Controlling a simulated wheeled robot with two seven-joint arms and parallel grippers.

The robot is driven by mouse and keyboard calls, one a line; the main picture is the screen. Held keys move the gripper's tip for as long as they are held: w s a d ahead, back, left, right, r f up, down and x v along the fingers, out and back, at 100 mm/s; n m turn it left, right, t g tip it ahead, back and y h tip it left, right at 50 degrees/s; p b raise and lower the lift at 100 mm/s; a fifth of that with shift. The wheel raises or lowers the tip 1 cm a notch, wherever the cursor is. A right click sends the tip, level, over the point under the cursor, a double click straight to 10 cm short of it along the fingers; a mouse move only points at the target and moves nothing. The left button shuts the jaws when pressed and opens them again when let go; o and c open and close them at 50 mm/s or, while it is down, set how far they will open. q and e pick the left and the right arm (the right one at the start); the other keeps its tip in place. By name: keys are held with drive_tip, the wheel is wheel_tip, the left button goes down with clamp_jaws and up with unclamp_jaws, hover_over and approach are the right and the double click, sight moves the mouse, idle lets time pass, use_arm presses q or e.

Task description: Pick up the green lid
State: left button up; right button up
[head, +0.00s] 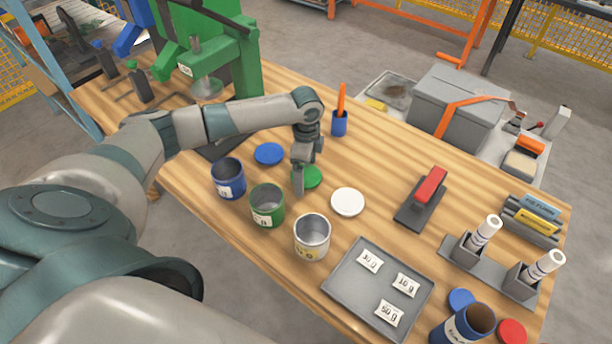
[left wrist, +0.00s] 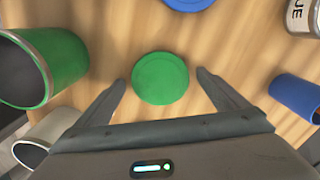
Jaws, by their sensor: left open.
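The green lid (head: 313,177) lies flat on the wooden table, behind the green can and left of the white lid. My left gripper (head: 299,185) is over it and hides part of it in the head view. In the left wrist view the green lid (left wrist: 160,78) lies between the spread fingertips of my left gripper (left wrist: 160,80). The gripper is open and empty, with a gap between lid and finger on each side. My right gripper is not in view.
Blue (head: 228,178), green (head: 267,205) and white (head: 312,238) cans stand near the front edge. A blue lid (head: 269,153) and white lid (head: 348,201) flank the green lid. A blue holder (head: 339,124) stands behind; a grey tray (head: 345,291) holds labelled packets.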

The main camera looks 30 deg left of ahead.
sight(308, 176)
use_arm(q)
drive_tip(key=shift+c, duration=0.6)
drive_tip(key=c, duration=1)
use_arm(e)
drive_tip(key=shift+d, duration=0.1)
use_arm(q)
drive_tip(key=shift+r, duration=0.1)
drive_tip(key=shift+w+r, duration=0.1)
drive_tip(key=shift+r, duration=0.35)
drive_tip(key=r+b, duration=0.2)
drive_tip(key=r, duration=0.1)
drive_tip(key=shift+d+r, duration=0.1)
drive_tip(key=shift+d, duration=0.25)
drive_tip(key=s+d+r+b, duration=0.2)
drive_tip(key=d+r, duration=0.4)
drive_tip(key=d, duration=0.4)
drive_tip(key=shift+d+r, duration=0.4)
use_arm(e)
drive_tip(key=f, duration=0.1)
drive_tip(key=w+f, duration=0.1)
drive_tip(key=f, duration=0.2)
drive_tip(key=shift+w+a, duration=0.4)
